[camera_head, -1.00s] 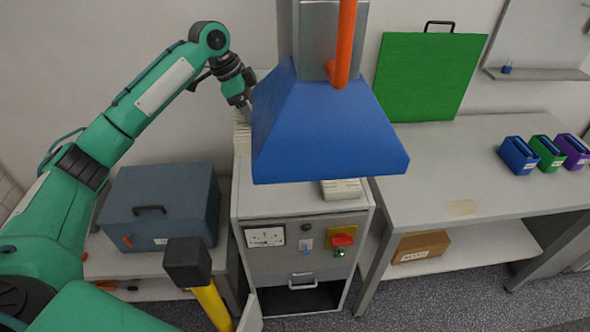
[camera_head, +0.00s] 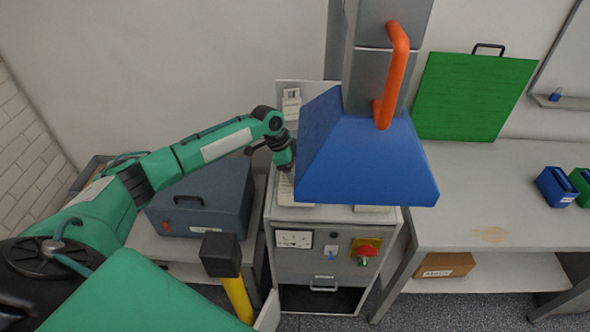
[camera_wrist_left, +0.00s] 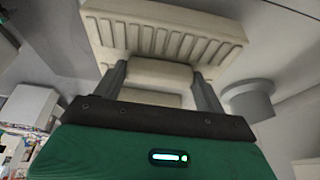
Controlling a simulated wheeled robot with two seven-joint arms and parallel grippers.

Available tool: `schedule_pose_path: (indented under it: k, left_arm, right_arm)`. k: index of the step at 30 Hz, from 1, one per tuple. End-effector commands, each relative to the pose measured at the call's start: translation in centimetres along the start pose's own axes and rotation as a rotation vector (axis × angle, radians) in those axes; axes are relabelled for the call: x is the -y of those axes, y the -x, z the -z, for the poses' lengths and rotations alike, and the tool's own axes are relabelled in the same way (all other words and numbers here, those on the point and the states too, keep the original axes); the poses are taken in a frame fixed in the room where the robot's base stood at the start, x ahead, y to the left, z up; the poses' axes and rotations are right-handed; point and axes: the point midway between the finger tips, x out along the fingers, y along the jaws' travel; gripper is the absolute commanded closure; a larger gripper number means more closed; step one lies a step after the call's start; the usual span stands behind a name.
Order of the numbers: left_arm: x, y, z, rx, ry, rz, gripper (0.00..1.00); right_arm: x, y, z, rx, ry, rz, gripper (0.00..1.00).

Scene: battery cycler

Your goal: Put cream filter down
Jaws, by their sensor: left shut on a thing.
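The cream filter (camera_wrist_left: 165,38) is a ribbed block with a handle-like grip, close in front of my left wrist camera. My left gripper (camera_wrist_left: 163,80) is shut on the filter's grip. In the head view the filter (camera_head: 285,189) shows as a narrow cream strip beside the blue hood, over the left part of the grey cabinet's top. My left gripper (camera_head: 284,166) is just above it there. I cannot tell whether the filter touches the cabinet top. My right gripper is not in view.
The blue hood (camera_head: 365,165) hangs over the grey cabinet (camera_head: 325,262) and hides much of its top. A dark blue-grey box (camera_head: 205,200) stands at left. A yellow post with a black cap (camera_head: 221,254) is in front. The bench (camera_head: 475,205) at right is mostly clear.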

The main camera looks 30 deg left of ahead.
Motion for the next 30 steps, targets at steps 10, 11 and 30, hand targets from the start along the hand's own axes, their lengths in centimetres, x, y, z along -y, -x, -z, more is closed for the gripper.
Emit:
schedule_pose_path:
  k: [10,11,30]
  left_arm:
    - [0.0,-1.4,-0.6,0.0,0.0,0.001,0.73]
    - [0.0,-1.5,-0.6,0.0,0.0,0.001,0.73]
    - [0.1,-0.9,-0.8,0.0,-0.001,0.002,0.06]
  right_arm:
    - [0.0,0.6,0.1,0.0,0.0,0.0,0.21]
    - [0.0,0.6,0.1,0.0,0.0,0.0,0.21]
    - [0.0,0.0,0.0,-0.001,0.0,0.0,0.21]
